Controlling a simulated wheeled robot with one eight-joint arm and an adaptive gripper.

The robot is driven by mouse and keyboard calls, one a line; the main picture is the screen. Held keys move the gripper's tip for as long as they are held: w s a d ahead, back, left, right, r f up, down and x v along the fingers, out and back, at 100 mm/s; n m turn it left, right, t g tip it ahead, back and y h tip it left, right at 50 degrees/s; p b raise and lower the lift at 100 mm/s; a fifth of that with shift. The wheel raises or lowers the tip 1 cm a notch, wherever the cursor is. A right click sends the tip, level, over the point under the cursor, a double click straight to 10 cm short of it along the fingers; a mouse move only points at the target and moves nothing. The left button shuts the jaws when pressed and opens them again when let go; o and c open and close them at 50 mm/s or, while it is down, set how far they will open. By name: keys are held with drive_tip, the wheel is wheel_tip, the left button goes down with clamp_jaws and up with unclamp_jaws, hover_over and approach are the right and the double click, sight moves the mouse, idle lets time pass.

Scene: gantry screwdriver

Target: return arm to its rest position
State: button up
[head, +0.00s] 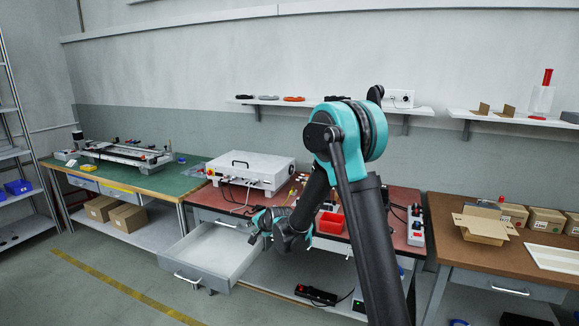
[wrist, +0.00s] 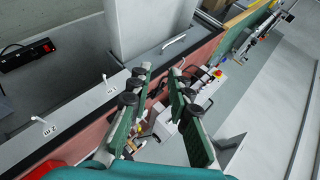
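My arm, teal and black, reaches from the right foreground of the head view toward the middle workbench. My gripper (head: 238,228) is small there, in front of the red-topped bench and over the open drawer's back right part as seen. In the wrist view my gripper (wrist: 160,72) shows two green fingers with dark round pads. The fingers are apart, with bench items visible between them and nothing held.
A grey drawer (head: 205,279) stands pulled out and empty, close to my gripper. A white case (head: 268,169) and red bin (head: 331,222) are on the red bench (head: 400,194). A green bench (head: 190,176) stands left, a brown one (head: 443,238) right. The left floor is clear.

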drive_tip(key=s+d+r+n+g+h, duration=0.1)
drive_tip(key=s+d+r+n+h, duration=0.1)
drive_tip(key=s+d, duration=0.7)
drive_tip(key=s+d+r+n+g+h, duration=0.15)
drive_tip(key=s+d, duration=0.45)
drive_tip(key=d, duration=0.6)
drive_tip(key=s+d+f+n+g+h, duration=0.1)
drive_tip(key=s+d+f+n, duration=0.1)
drive_tip(key=s+d, duration=0.4)
drive_tip(key=s+d+f+n+g+h, duration=0.1)
drive_tip(key=s+d, duration=0.5)
drive_tip(key=s, duration=0.9)
drive_tip(key=shift+s+d+f+n, duration=0.15)
drive_tip(key=shift+s+f+n, duration=0.1)
drive_tip(key=shift+f+n, duration=0.45)
drive_tip(key=shift+d+f+h, duration=0.1)
drive_tip(key=shift+f+h, duration=0.05)
drive_tip(key=shift+h, duration=0.1)
